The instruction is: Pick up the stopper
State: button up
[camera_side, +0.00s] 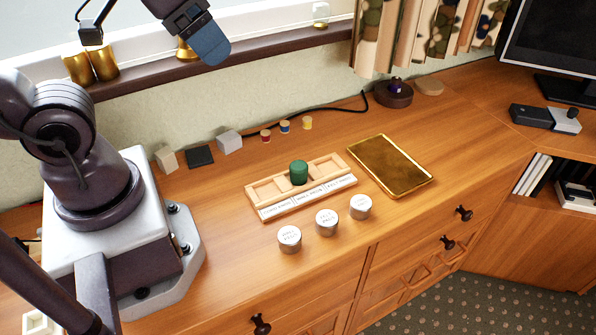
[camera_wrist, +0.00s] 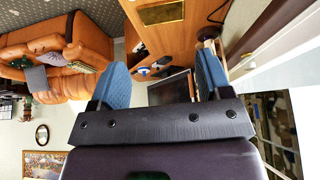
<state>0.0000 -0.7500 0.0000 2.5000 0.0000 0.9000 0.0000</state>
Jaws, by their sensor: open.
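No thing is plainly marked as the stopper, and I cannot tell which one it is. A green cylinder (camera_side: 298,172) stands upright in the middle compartment of a labelled wooden tray (camera_side: 264,211). Three small red, blue and yellow pieces (camera_side: 285,127) stand near the wall. A dark round dish (camera_side: 391,99) at the back holds a small purple piece (camera_side: 397,86). My gripper (camera_side: 210,46) is high at the top of the side view, by the window and apart from all of these. In the wrist view my gripper (camera_wrist: 164,78) is open, its blue fingers wide apart with nothing between them.
Three silver lidded tins (camera_side: 326,223) stand in front of the tray. A gold flat tray (camera_side: 393,165) lies to its right. Small blocks (camera_side: 200,156) stand along the wall, and a black cable (camera_side: 340,112) runs behind.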

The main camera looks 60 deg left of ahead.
aim_at(301, 171)
jog(key=w+d+f+m+g+y, duration=0.2)
jog(key=f+m, duration=0.3)
jog(key=f, duration=0.3)
jog(key=w+d+f+m+g+y, duration=0.2)
jog(key=d+f+m+y, duration=0.2)
jog(key=f, duration=0.4)
jog(key=w+d+f+m+g+y, duration=0.2)
jog(key=f+m, duration=0.4)
jog(key=f, duration=0.3)
jog(key=shift+w+d+y, duration=0.6)
jog(key=shift+d+y, duration=0.1)
jog(key=shift+y, duration=0.5)
jog(key=w+f+m+t+y, duration=0.2)
jog(key=f+m, duration=0.1)
jog(key=shift+d+m, duration=0.2)
jog(key=shift+m, duration=0.1)
jog(key=shift+m+t+y, duration=0.4)
jog(key=shift+m+t, duration=0.4)
jog(key=w+a, duration=0.2)
jog(key=w+a+f, duration=0.1)
jog(key=w+a, duration=0.1)
jog(key=a, duration=0.1)
jog(key=shift+w+a+f, duration=0.2)
jog(key=shift+a, duration=0.1)
jog(key=shift+x, duration=3.15)
